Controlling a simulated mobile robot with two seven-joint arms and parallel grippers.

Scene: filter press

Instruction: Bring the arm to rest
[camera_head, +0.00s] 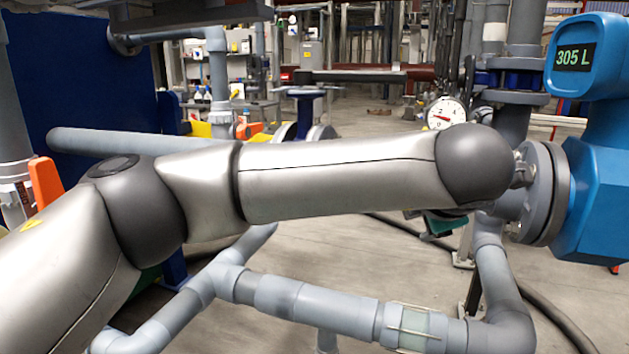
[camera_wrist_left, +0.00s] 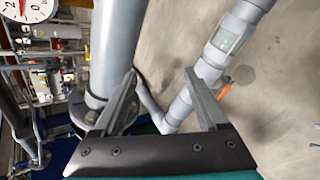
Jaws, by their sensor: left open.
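My left arm (camera_head: 340,178) reaches across the head view from the left, with its dark wrist joint close to the blue flow meter (camera_head: 600,190). In the left wrist view my left gripper (camera_wrist_left: 160,76) is open, with its two fingers spread and nothing between them but pipes and floor further off. In the head view the gripper is mostly hidden behind the arm; only a bit of teal shows below the wrist. A thick grey pipe (camera_wrist_left: 118,45) runs beside the left finger in the wrist view. My right gripper is not in view.
A pressure gauge (camera_head: 446,114) stands just behind the wrist. Grey pipes with a clear sight section (camera_head: 413,328) run below the arm. An orange valve handle (camera_head: 45,182) is at the left, near a blue panel (camera_head: 75,75). Open floor (camera_head: 350,245) lies beyond the pipes.

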